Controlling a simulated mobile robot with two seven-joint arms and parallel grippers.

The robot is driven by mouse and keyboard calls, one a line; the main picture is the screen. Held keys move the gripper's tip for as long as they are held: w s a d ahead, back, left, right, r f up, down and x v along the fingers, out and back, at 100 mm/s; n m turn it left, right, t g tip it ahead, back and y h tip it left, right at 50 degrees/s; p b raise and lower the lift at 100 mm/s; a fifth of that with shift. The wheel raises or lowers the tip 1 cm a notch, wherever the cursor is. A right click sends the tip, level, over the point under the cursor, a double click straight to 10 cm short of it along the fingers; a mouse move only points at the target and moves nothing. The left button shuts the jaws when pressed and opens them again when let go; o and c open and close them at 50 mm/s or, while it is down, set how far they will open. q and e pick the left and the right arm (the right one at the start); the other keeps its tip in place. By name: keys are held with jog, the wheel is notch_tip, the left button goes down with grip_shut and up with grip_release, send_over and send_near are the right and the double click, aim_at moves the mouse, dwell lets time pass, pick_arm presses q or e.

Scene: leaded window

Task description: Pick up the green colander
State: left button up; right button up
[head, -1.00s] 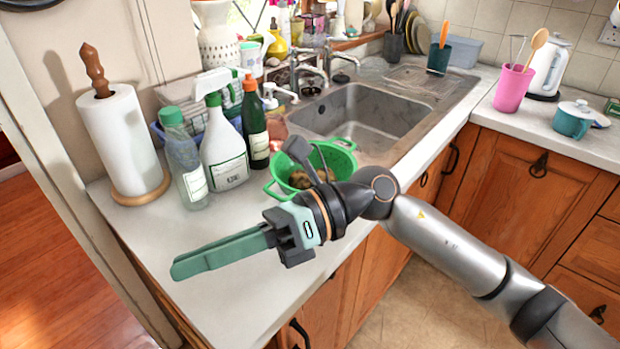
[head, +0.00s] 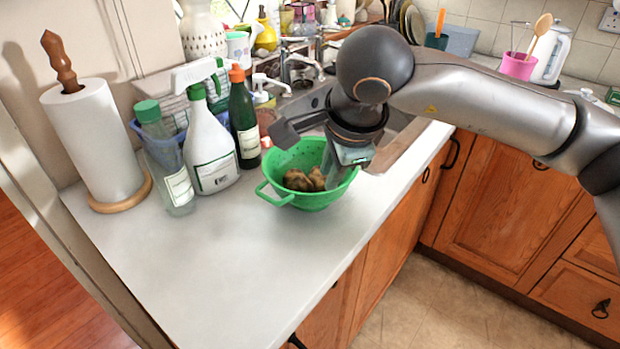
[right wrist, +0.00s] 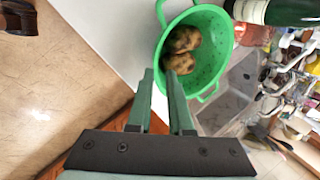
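The green colander (head: 314,200) stands upright on the white counter, with brown potato-like things (head: 304,180) in it. In the right wrist view the colander (right wrist: 212,72) shows its holes and two loop handles. My right gripper (head: 338,172) points down at the colander's right side and hides part of its rim. In the right wrist view its two green fingers (right wrist: 161,82) are apart, with the near rim seen between them. I cannot tell whether they touch it. My left gripper is not in view.
Left of the colander stand a green bottle (head: 244,120), a white spray bottle (head: 210,150), a clear bottle (head: 168,165) and a paper towel roll (head: 95,145). The sink (head: 400,145) lies behind. The counter (head: 215,260) in front is clear.

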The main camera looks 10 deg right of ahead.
aim_at(321, 194)
jog(key=x, duration=0.8)
jog(key=shift+s+a+f+p, duration=0.15)
jog(key=shift+s+f+p, duration=0.05)
jog(key=shift+p, duration=0.2)
grip_shut()
jog(key=shift+r, duration=0.1)
dwell(0.9)
